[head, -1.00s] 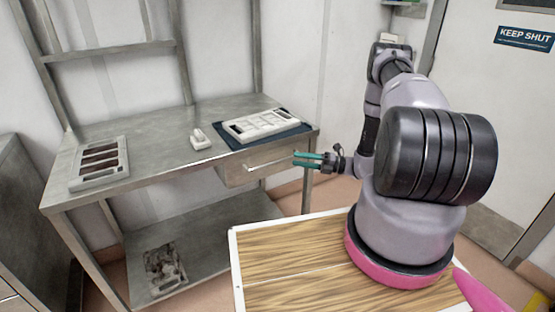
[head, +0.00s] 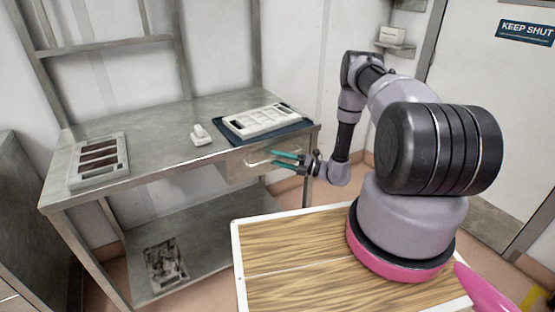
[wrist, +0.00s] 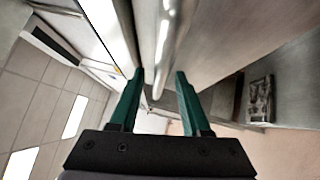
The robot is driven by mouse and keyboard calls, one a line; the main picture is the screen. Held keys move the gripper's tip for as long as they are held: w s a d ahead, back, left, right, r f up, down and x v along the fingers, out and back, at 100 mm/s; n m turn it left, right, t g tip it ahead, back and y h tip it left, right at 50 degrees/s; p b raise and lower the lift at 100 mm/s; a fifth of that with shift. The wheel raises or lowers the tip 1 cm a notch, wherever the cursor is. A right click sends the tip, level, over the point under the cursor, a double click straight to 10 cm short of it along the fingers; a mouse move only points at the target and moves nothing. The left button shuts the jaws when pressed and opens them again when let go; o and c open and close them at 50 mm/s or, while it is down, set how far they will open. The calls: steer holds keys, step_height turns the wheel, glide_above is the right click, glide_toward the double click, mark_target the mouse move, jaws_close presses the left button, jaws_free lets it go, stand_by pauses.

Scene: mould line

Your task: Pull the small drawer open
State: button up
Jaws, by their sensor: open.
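The small drawer (head: 234,173) hangs under the right part of the metal bench, its front looking closed. A light bar handle (head: 256,163) runs across its front; its right part is hidden behind my gripper. My gripper (head: 274,159) has green fingers and is open in front of the handle, pointing left in the head view. In the wrist view the handle (wrist: 163,40) runs lengthwise between the two spread fingertips (wrist: 160,74). I cannot tell whether a finger touches it.
The metal bench (head: 160,128) carries a white mould tray on a dark mat (head: 230,137), a small white object (head: 200,134) and a tray with dark slots (head: 99,161). A lower shelf (head: 205,240) holds a patterned item (head: 165,265).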

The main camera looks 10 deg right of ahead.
steer(key=shift+w+a, duration=0.1)
steer(key=shift+a, duration=0.1)
jaws_close()
stand_by(1.4)
